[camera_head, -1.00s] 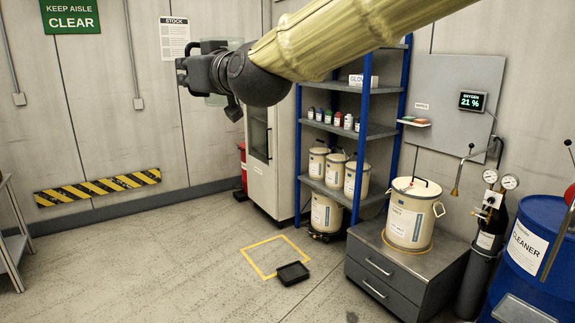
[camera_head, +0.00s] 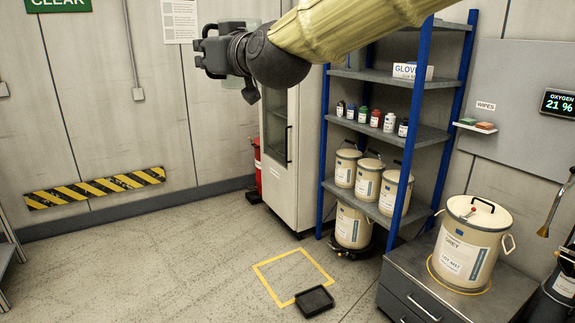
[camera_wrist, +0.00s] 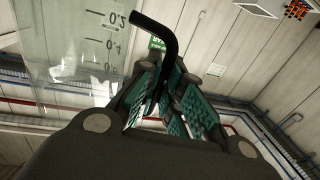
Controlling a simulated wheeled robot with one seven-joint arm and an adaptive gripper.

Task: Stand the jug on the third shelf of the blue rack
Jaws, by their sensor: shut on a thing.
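My gripper (camera_head: 203,50) is raised high in the head view, left of the blue rack and well above the floor. In the wrist view its green-padded fingers (camera_wrist: 168,100) are shut on the black handle (camera_wrist: 160,35) of the clear jug (camera_wrist: 75,50). In the head view the jug is mostly hidden behind my gripper. The blue rack (camera_head: 415,110) stands to the right with grey shelves. One shelf holds several small bottles (camera_head: 375,118), the one above a glove box (camera_head: 412,71), the one below cream cans (camera_head: 368,180).
A pale glass-door cabinet (camera_head: 305,180) stands left of the rack. A grey drawer unit (camera_head: 410,300) with a large cream drum (camera_head: 468,240) stands front right. A black tray (camera_head: 314,301) lies by a yellow floor square (camera_head: 262,272). The floor at left is clear.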

